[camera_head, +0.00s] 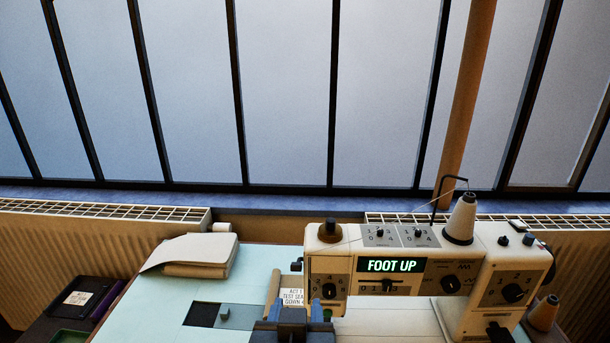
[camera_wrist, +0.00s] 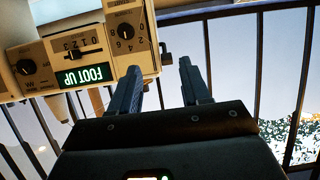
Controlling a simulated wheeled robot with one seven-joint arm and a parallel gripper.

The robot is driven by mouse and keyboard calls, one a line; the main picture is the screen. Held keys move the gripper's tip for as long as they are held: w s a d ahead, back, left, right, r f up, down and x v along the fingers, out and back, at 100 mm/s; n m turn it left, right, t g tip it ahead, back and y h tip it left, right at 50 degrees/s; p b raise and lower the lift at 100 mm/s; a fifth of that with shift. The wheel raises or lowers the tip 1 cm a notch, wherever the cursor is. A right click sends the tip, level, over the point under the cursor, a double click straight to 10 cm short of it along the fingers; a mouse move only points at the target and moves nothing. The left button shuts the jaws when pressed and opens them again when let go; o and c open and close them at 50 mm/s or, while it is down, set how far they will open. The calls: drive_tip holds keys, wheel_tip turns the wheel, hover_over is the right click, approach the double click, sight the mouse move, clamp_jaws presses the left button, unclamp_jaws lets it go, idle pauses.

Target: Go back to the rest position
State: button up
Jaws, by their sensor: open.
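My gripper (camera_head: 291,323) shows at the bottom middle of the head view, in front of the left end of a sewing machine (camera_head: 468,278). In the wrist view my gripper (camera_wrist: 160,82) has its two fingers apart, with nothing between them. The sewing machine (camera_wrist: 128,20) fills the upper left of the wrist view, tilted by the camera's angle. Its green display (camera_head: 391,265) reads "FOOT UP". The gripper's lower part is cut off by the head view's bottom edge.
A label card (camera_head: 293,298) stands beside the machine. A thread cone (camera_head: 461,218) tops the machine. Radiators (camera_head: 90,245) and windows (camera_head: 290,90) lie behind.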

drive_tip(key=s+d+f+n+y, duration=0.1)
drive_tip(key=s+d+f, duration=0.55)
drive_tip(key=s, duration=0.25)
drive_tip(key=s+d+f+n+y, duration=0.1)
drive_tip(key=s+d+f, duration=0.4)
drive_tip(key=s+d, duration=0.3)
drive_tip(key=s+d+r+m+h, duration=0.1)
drive_tip(key=s+d+r, duration=0.3)
drive_tip(key=s, duration=0.5)
drive_tip(key=s+d+r+m+t, duration=0.1)
drive_tip(key=s+d+r, duration=0.3)
drive_tip(key=s, duration=0.5)
drive_tip(key=shift+d+r+h, duration=0.35)
drive_tip(key=shift+r+h, duration=0.05)
drive_tip(key=shift+r, duration=0.1)
